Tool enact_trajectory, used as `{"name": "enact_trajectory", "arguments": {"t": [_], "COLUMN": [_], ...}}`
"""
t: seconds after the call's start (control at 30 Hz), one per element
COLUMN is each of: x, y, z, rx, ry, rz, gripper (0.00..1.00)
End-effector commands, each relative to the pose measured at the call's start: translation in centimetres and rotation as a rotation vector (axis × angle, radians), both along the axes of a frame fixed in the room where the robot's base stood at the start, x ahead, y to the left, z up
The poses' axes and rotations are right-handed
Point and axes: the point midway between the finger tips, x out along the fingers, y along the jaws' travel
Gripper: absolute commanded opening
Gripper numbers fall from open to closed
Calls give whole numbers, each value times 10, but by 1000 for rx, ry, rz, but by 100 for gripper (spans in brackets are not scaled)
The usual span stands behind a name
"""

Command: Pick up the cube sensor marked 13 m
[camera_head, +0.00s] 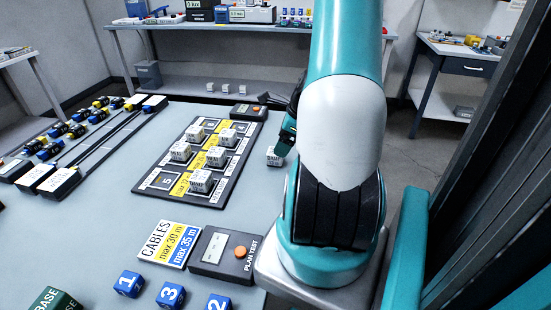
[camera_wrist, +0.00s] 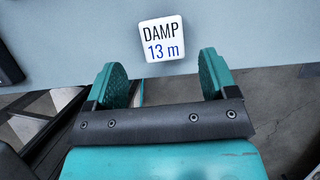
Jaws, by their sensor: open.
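The white cube sensor marked DAMP 13 m (camera_wrist: 162,38) lies on the table near its edge, its label facing up in the wrist view. In the head view a small white cube (camera_head: 274,158) at the table's right edge, beside my arm, appears to be the same one. My gripper (camera_wrist: 161,76) is open and empty, its two teal fingers apart. The cube is just beyond the fingertips, between their lines and apart from both. In the head view my gripper (camera_head: 285,138) is mostly hidden behind my arm, close to the cube.
A dark board (camera_head: 163,186) with yellow labels holds several similar white cubes to the left. A grey PLAN TEST box (camera_head: 212,262) and a cables card (camera_head: 160,243) lie in front of it. Blue numbered cubes (camera_head: 170,295) stand at the front. Table around the 13 m cube is clear.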

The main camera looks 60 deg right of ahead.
Motion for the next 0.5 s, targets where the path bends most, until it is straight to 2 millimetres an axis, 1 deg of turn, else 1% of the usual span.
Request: {"name": "enact_trajectory", "arguments": {"t": [0.17, 0.4, 0.5], "x": [5, 21, 24], "y": [1, 2, 3], "z": [-11, -43, -52], "rx": [1, 1, 0], "ry": [0, 1, 1], "rz": [1, 3, 1], "gripper": [79, 79, 79]}}
